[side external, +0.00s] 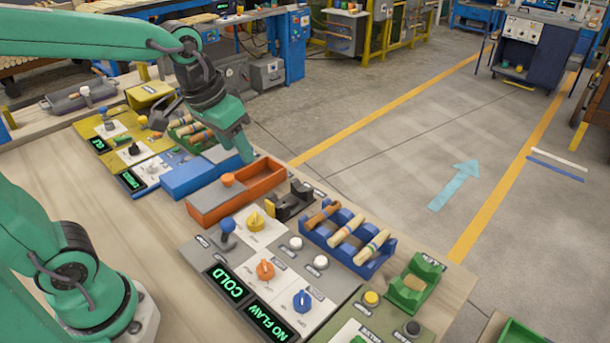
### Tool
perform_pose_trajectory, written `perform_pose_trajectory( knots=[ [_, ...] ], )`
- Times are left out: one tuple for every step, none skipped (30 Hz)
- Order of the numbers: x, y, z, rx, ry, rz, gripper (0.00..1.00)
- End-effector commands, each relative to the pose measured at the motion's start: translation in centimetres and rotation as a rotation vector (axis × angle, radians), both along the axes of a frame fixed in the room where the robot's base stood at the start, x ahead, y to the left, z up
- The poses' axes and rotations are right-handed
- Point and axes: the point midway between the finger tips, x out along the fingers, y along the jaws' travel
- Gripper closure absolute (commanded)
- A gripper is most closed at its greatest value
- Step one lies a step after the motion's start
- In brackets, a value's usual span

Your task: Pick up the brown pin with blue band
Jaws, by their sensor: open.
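My gripper (243,155) points down at the far end of the orange tray (262,184), beside the blue box. Its jaws are seen nearly edge-on, with nothing visible between them; it is open. A brown pin (322,214) lies in the blue rack (381,258), right of and nearer than my gripper; I cannot make out a blue band on it. Two pale banded pins (346,231) lie beside it in the rack. More pins (200,137), some brown, lie by the green rack left of my gripper; their band colours are too small to tell.
A grey control panel (205,262) with knobs, a blue-handled lever (227,227) and lit displays fills the front. A black fixture (292,203) stands between the orange tray and blue rack. A green cradle (416,285) is at right. Bare bench (150,235) shows at left.

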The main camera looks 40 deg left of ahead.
Motion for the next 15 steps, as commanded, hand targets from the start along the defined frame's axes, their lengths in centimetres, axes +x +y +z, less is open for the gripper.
perform_pose_trajectory(
  knots=[
    [1.0, -0.3, -0.3, -0.001, 0.019, -0.002, 0.55],
    [1.5, -0.5, -0.5, -0.001, 0.028, -0.002, 0.55],
    [2.2, -0.7, -0.7, -0.001, 0.041, -0.004, 0.55],
    [2.7, -0.9, -0.9, -0.001, 0.049, -0.004, 0.55],
    [3.2, -1.1, -1.1, -0.001, 0.059, -0.003, 0.55],
    [3.9, -1.4, -1.4, -0.001, 0.071, -0.003, 0.55],
    [4.4, -1.6, -1.7, -0.002, 0.080, -0.003, 0.55],
    [4.9, -1.8, -1.9, -0.002, 0.090, -0.003, 0.55],
    [5.6, -2.0, -2.3, -0.002, 0.102, -0.003, 0.55],
    [6.1, -2.2, -2.6, -0.001, 0.111, -0.004, 0.55],
    [6.6, -2.5, -2.9, 0.000, 0.120, -0.004, 0.55],
    [7.2, -2.8, -3.4, 0.000, 0.132, -0.004, 0.55],
    [7.7, -3.0, -3.7, 0.001, 0.141, -0.003, 0.55],
    [8.2, -3.2, -4.1, 0.001, 0.150, -0.004, 0.55],
    [8.8, -3.5, -4.6, 0.002, 0.162, -0.004, 0.55]
  ],
)
